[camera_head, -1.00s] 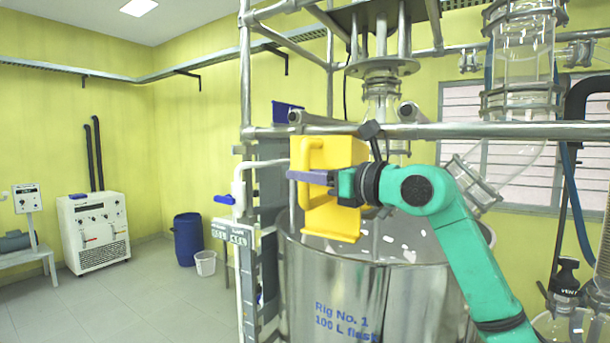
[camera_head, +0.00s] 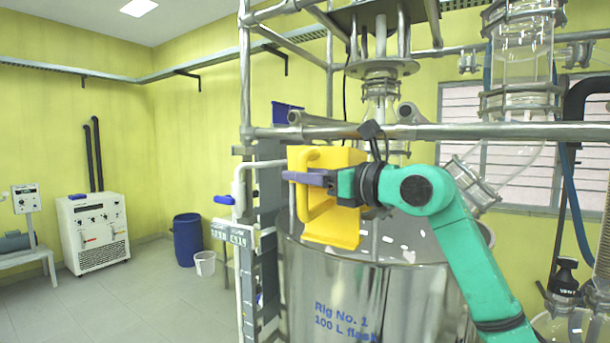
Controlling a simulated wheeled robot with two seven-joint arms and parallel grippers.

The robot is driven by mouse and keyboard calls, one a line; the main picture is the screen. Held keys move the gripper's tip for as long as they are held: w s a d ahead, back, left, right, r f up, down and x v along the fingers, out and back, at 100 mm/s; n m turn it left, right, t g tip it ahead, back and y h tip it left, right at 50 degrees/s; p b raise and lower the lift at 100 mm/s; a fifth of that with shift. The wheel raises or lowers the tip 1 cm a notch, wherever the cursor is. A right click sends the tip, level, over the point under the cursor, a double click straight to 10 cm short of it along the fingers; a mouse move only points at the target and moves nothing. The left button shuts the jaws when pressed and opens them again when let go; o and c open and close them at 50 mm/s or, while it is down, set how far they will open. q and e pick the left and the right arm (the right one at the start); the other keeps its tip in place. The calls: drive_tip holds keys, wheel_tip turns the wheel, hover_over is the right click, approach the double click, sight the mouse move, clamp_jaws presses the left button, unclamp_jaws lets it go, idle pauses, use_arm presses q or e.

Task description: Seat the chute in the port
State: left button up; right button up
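The yellow chute (camera_head: 335,226) hangs in front of the glass rig, over the left part of the steel vessel's top. Its handle, a yellow loop, is on its left side. My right gripper (camera_head: 300,177) has its purple-grey fingers across the handle and appears shut on it. The teal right arm comes in from the lower right. The chute's lower end is above the rim of the steel vessel (camera_head: 375,300) marked "Rig No. 1 100 L flask". I cannot make out the port; the chute and arm cover part of the vessel's top. My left gripper is not in view.
A horizontal steel rail (camera_head: 470,131) runs just above the chute and arm. A vertical frame post (camera_head: 246,90) stands to the left, with a white pipe (camera_head: 238,190) and blue valve handle. A blue drum (camera_head: 187,240) and white bucket (camera_head: 205,263) stand on open floor.

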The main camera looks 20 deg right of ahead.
drive_tip(key=shift+f, duration=0.1)
drive_tip(key=b+v, duration=0.5)
drive_tip(key=v, duration=0.5)
drive_tip(key=shift+d+f, duration=0.2)
drive_tip(key=shift+f, duration=0.05)
idle(0.6)
drive_tip(key=shift+w, duration=0.1)
drive_tip(key=o, duration=0.6)
drive_tip(key=shift+c, duration=0.2)
drive_tip(key=shift+f, duration=0.1)
